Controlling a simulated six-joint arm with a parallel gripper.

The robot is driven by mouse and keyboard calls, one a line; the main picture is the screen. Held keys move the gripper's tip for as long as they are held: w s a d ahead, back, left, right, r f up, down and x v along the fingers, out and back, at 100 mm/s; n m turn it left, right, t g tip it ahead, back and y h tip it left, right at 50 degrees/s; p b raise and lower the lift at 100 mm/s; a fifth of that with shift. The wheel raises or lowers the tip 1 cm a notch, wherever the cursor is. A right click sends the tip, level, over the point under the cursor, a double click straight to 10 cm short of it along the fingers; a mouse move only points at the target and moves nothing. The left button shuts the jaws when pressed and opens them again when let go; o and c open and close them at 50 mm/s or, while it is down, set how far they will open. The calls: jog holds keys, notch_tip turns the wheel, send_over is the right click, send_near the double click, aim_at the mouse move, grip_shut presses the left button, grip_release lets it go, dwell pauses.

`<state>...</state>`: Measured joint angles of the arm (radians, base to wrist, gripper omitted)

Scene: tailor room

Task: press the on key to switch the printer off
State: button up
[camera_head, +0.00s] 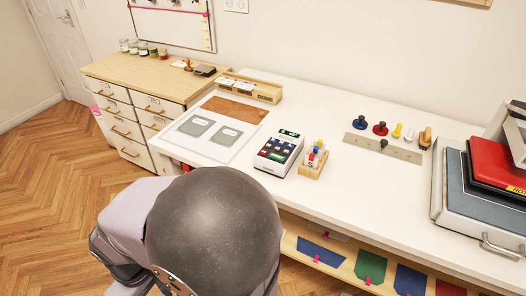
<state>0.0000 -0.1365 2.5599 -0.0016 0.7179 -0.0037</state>
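A white device with a keypad (278,153), which looks like a small printer, sits on the white table near its front edge. It has dark, red, green and light keys, and a small strip with green near its back edge. The keys are too small here for me to read which is the on key. A large grey rounded link of my arm fills the lower middle, in front of the table and below the device. My gripper is not in view.
A wooden holder with colored items (313,161) stands close right of the device. A heat press (485,190) is far right. Bare white table (370,200) lies between.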

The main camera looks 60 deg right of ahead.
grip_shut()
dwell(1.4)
